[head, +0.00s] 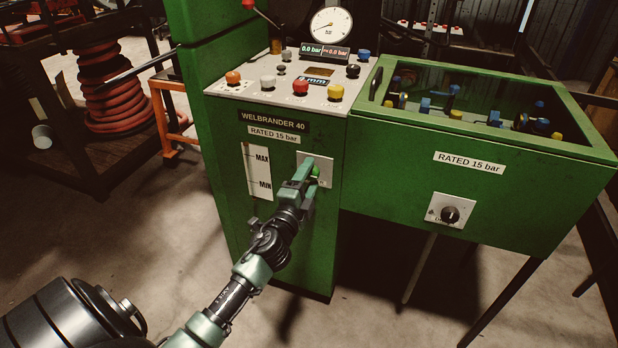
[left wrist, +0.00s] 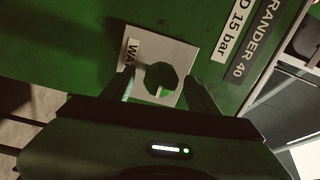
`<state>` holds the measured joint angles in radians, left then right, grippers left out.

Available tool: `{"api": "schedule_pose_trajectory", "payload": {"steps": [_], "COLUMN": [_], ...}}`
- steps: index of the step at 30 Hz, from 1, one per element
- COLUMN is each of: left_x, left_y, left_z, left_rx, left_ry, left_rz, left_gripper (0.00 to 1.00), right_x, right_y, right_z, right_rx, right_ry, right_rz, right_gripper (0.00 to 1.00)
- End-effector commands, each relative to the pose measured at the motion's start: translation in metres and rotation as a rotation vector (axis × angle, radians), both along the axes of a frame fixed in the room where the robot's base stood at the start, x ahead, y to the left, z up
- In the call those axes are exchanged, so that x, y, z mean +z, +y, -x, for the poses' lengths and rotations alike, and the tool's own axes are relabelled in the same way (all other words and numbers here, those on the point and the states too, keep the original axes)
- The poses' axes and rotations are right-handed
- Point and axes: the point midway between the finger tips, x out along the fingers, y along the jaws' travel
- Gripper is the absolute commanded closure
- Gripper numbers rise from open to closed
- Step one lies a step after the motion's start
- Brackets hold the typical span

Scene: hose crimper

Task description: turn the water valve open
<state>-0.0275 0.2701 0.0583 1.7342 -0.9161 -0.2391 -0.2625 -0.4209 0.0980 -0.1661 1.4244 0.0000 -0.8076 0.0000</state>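The water valve is a dark green, many-sided knob (left wrist: 160,77) on a pale square plate (left wrist: 181,56) with a label that begins "WA". My left gripper (head: 304,168) is at the plate. In the left wrist view its two fingers (left wrist: 164,72) stand apart, one on each side of the knob, with gaps showing. The fingertips' depth relative to the knob is hard to tell. My right gripper is not in view.
The machine's control panel (head: 290,88) has several buttons and a gauge (head: 331,28). A green test box (head: 390,135) with a clear lid and a black dial (head: 450,214) stands to the right. A red hose coil (head: 101,85) is at the left.

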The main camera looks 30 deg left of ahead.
Motion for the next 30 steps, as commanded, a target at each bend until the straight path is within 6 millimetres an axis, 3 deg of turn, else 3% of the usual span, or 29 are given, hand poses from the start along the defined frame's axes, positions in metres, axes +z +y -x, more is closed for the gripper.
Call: {"api": "schedule_pose_trajectory", "payload": {"steps": [7, 19, 30], "left_x": [-0.001, -0.005, -0.004], "left_y": [-0.003, -0.017, -0.018], "left_z": [0.011, 0.070, 0.076], "left_rx": [0.000, 0.001, 0.000], "left_ry": [0.001, 0.001, 0.000], "left_rz": [0.002, 0.000, 0.000], "left_gripper": [0.41, 0.41, 0.41], "right_x": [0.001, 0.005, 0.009], "right_y": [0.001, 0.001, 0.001], "right_z": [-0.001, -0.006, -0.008], "right_rx": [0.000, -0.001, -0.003], "right_ry": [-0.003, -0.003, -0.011], "right_rz": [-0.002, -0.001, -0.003], "right_gripper": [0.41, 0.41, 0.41]}}
